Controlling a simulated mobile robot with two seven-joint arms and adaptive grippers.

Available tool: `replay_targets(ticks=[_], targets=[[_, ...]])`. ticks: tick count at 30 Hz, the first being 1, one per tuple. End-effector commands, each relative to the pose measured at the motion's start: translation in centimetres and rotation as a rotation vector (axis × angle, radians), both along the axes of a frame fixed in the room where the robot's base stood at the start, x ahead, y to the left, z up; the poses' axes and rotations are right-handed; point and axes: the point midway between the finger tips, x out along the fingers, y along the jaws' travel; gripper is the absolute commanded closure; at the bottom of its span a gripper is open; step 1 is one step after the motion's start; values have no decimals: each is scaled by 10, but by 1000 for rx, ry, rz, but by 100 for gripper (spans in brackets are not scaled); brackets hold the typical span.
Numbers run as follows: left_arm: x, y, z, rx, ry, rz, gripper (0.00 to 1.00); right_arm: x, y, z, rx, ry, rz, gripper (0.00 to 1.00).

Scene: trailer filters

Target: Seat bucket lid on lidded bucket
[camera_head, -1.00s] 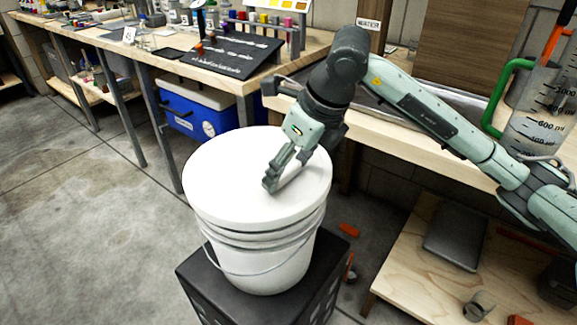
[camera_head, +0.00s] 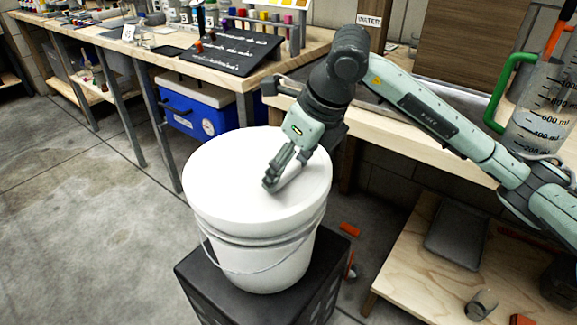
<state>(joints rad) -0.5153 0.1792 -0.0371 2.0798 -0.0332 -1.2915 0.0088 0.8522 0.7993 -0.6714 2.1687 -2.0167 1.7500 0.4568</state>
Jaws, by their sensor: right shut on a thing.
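The white bucket lid (camera_head: 230,175) lies flat across the top of the white lidded bucket (camera_head: 262,265), covering its mouth. I cannot tell whether its rim is fully pressed down all round. The bucket stands upright on a black crate-like stand (camera_head: 205,290), its wire handle hanging at the front. My right gripper (camera_head: 271,186) reaches down from the upper right to the lid's top, right of its middle. It is shut on the lid; its fingers hide the gripped spot. My left gripper is not in view.
A wooden workbench (camera_head: 215,68) with bottles and a dark board runs behind, with a blue cooler (camera_head: 197,112) under it. A low wooden shelf (camera_head: 410,270) is at right. Small orange pieces lie on the floor beside the stand. The floor at left is clear.

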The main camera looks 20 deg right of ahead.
Motion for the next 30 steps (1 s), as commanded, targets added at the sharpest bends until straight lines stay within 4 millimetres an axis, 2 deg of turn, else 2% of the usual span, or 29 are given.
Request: replay_targets(ticks=[30], targets=[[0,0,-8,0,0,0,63,0,0,-5,1,-1,0,65]])
